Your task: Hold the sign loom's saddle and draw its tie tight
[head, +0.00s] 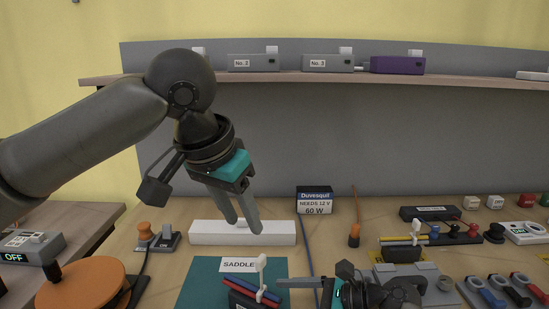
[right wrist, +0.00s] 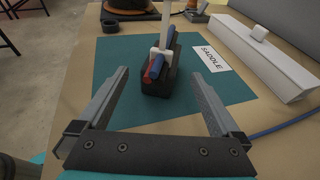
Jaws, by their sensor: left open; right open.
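The saddle (head: 243,299) is a dark block on a teal mat (head: 205,284) beside a "SADDLE" label (head: 239,265). A red and a blue cable (head: 254,290) lie across it, and a white tie (head: 262,263) stands up from it. In the right wrist view the saddle (right wrist: 157,83) sits between and just beyond the fingertips of my open right gripper (right wrist: 160,76), apart from them. In the head view my right gripper (head: 284,284) comes in from the right of the saddle. My left gripper (head: 245,227) is open and empty, above and behind the mat.
A long white box (head: 205,233) lies behind the mat. An orange disc (head: 82,287) stands left. A "Duvesquil" box (head: 314,199) and an orange-handled screwdriver (head: 354,237) are behind. Several switches and parts crowd the right. A shelf (head: 300,77) runs above.

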